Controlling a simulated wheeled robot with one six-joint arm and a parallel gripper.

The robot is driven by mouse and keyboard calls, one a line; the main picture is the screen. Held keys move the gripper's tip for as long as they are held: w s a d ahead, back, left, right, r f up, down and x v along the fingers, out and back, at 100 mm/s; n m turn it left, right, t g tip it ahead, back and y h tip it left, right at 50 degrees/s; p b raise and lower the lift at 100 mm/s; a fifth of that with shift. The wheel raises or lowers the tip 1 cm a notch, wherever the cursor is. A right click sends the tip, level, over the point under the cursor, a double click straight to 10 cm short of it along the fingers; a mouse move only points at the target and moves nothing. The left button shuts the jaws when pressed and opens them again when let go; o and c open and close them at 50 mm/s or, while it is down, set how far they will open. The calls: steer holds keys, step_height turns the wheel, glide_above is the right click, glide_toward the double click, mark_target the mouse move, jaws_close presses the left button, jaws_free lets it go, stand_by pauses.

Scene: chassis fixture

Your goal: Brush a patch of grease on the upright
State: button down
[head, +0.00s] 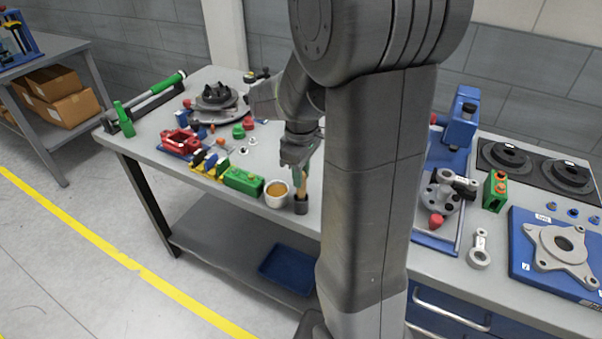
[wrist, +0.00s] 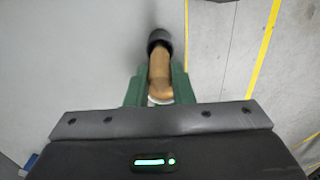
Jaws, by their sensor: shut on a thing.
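My gripper (head: 301,170) points down over the front edge of the bench, its green fingers closed around the wooden handle of a brush (head: 301,186). The brush is upright, and its lower end is hidden in a small dark cup (head: 300,205). In the wrist view the tan brush handle (wrist: 160,75) sits between the green fingers (wrist: 160,92) and runs into the round black cup (wrist: 159,38). A white pot with orange-brown content (head: 277,194) stands just left of the cup. A blue upright fixture (head: 461,122) stands at right, partly behind my arm. I cannot make out a grease patch.
A green block (head: 243,181) and a red fixture (head: 180,141) lie left of the pot. A green upright piece (head: 495,190) and a blue plate with a grey flange (head: 556,250) are at right. My arm hides the bench middle.

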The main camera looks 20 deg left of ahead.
steer(key=shift+r+p, duration=2.5)
steer(key=shift+r, duration=0.85)
steer(key=shift+s+f, duration=0.1)
